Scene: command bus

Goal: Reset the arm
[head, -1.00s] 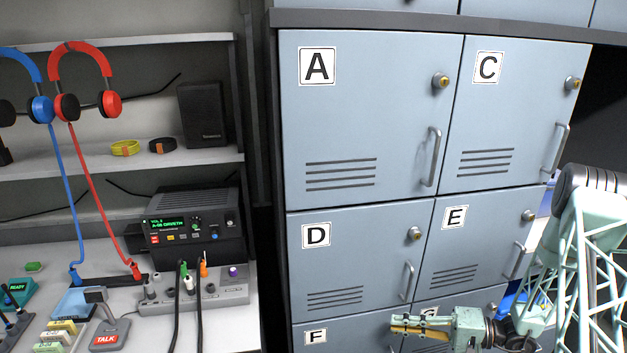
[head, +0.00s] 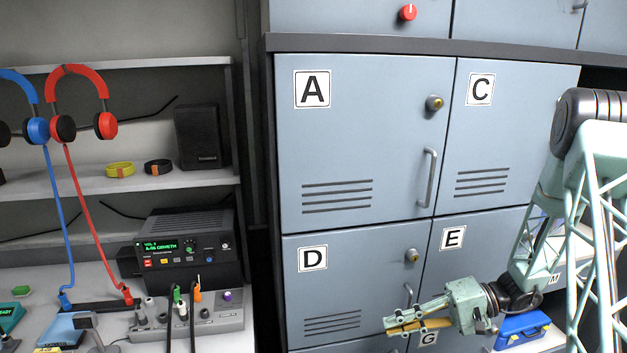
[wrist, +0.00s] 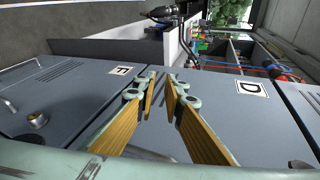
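My gripper (head: 388,326) is low in the head view, in front of the lockers, with its fingers pointing left. Its tan-padded fingers also show in the wrist view (wrist: 161,80), where a gap runs between them. The gripper is open and nothing is seen between the pads. My pale green lattice arm rises on the right side of the head view.
Grey-blue lockers with locker A (head: 365,150), locker D (head: 345,275) and locker E (head: 480,255) stand behind my gripper. A blue case (head: 522,330) sits at lower right. A shelf with headphones (head: 77,70) and a radio unit (head: 187,248) is left.

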